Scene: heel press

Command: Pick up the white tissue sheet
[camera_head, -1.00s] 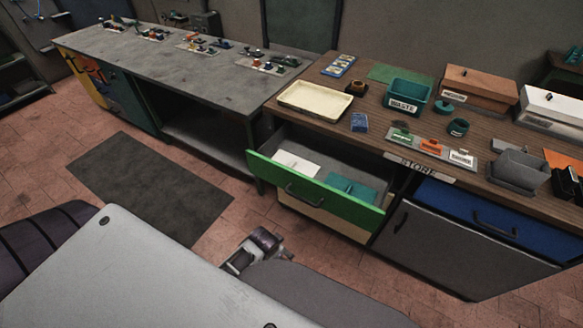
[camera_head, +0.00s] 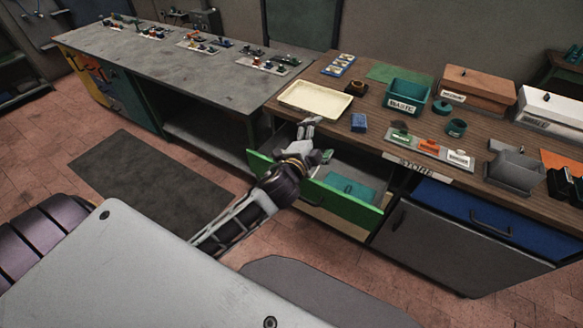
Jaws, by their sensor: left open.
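The green-fronted drawer (camera_head: 340,207) stands open under the wooden counter. A teal sheet (camera_head: 350,188) lies in its right part. My left gripper (camera_head: 319,140) is open over the left part of the drawer, its fingers near the counter's front edge. No white tissue sheet can be made out now; my left gripper and wrist cover the part of the drawer where a white sheet showed earlier. I cannot tell whether the fingers touch anything. My right gripper is not in view.
On the counter (camera_head: 375,131) are a cream tray (camera_head: 315,99), a blue block (camera_head: 359,122), a teal waste bin (camera_head: 407,96) and a grey rack of stamps (camera_head: 430,147). A blue drawer (camera_head: 480,213) is at right. The floor before the drawers is clear.

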